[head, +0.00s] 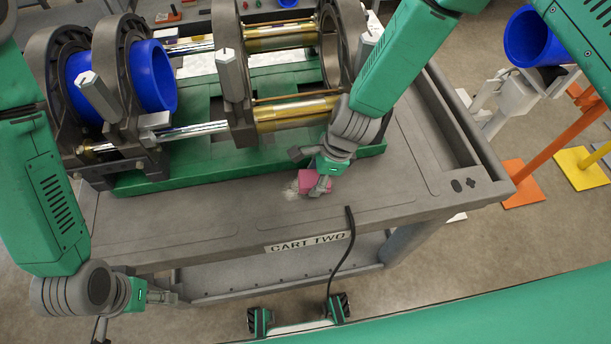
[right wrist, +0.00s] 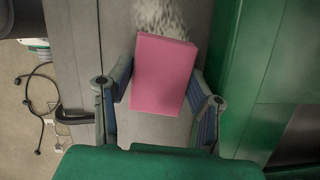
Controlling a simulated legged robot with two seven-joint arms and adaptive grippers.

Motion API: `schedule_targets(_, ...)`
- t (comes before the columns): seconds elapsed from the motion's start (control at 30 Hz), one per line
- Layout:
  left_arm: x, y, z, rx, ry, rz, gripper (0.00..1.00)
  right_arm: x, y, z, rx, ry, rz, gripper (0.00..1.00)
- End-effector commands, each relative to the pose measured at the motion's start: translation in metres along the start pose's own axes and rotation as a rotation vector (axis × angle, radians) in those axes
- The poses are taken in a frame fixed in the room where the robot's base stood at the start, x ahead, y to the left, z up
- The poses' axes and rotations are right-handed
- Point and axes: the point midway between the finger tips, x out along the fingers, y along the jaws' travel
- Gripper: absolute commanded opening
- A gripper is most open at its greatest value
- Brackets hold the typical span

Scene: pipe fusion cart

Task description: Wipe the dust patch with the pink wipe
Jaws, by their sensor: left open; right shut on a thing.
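The pink wipe (head: 312,182) is a small block held between the fingers of my right gripper (head: 321,180), low over the grey cart top. In the right wrist view the pink wipe (right wrist: 163,75) fills the space between the two fingers of my right gripper (right wrist: 160,105). The dust patch (head: 291,189) is a pale speckled smear on the cart top, just left of the wipe. It also shows beyond the wipe in the right wrist view (right wrist: 160,16); part of it is hidden by the wipe. My left gripper (head: 172,297) is open and empty, below the cart's front edge at left.
The pipe fusion machine stands on the cart behind the wipe, with a green base (head: 150,182), clamp rings and a blue pipe (head: 152,76). A black cable (head: 349,240) hangs over the front edge. The cart top (head: 420,170) to the right is clear.

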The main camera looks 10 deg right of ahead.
Motion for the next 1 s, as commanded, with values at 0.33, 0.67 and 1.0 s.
schedule_targets(0.33,-0.003,0.000,0.000,0.000,0.000,0.000,0.72,-0.007,-0.007,-0.022,0.007,0.002,-0.010,0.23)
schedule_targets(0.67,-0.005,0.000,0.000,0.000,0.000,0.000,0.72,-0.012,-0.010,-0.040,0.004,0.003,-0.011,0.23)
schedule_targets(1.0,-0.007,0.000,0.000,0.000,0.000,0.000,0.72,-0.015,-0.010,-0.038,0.002,0.003,-0.011,0.23)
